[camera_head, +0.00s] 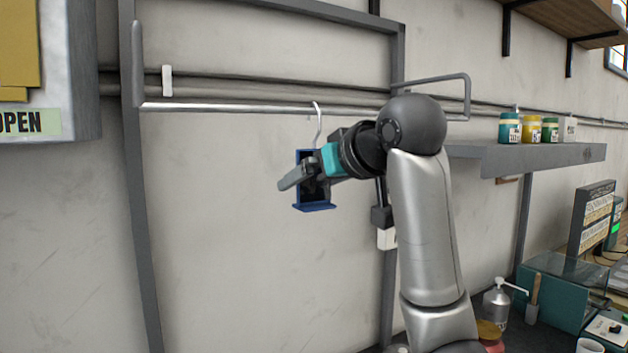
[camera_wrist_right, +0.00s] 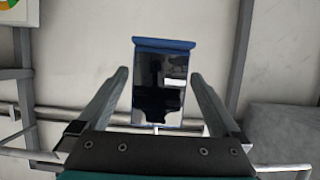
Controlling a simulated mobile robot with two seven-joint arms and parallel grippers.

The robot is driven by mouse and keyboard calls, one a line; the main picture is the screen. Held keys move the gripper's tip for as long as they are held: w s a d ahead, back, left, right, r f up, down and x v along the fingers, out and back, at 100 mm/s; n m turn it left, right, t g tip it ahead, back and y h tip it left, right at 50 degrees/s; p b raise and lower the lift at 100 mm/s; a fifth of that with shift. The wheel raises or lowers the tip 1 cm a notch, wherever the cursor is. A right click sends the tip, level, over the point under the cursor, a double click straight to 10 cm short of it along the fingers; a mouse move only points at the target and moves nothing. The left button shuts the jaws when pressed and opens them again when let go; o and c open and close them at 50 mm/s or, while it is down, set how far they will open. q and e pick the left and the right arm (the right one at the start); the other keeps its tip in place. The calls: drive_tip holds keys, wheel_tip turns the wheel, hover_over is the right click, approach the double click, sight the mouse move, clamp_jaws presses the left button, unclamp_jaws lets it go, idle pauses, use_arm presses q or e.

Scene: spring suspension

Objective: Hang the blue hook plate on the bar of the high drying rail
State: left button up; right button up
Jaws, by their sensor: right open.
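The blue hook plate (camera_head: 315,207) is upright below the bar (camera_head: 220,107) of the high drying rail. Its pale hook (camera_head: 319,122) reaches up and its curved top appears to go over the bar. My right gripper (camera_head: 297,180) is in front of the plate and partly hides it. In the right wrist view, the plate (camera_wrist_right: 160,85) has a dark glossy face and a blue ledge. There the two fingers of my right gripper (camera_wrist_right: 158,76) are spread on either side, with gaps to the plate. My left gripper is not in view.
The rail's grey frame (camera_head: 137,200) stands against the pale wall. A shelf (camera_head: 540,157) with several small jars is to the right. Below it are a pump bottle (camera_head: 497,304) and a teal case (camera_head: 560,290). The wall area left of the plate is clear.

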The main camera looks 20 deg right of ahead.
drive_tip(key=shift+s, duration=0.1)
drive_tip(key=shift+s+r, duration=0.2)
drive_tip(key=shift+s, duration=0.1)
drive_tip(key=v, duration=1.4)
drive_tip(key=shift+s, duration=0.2)
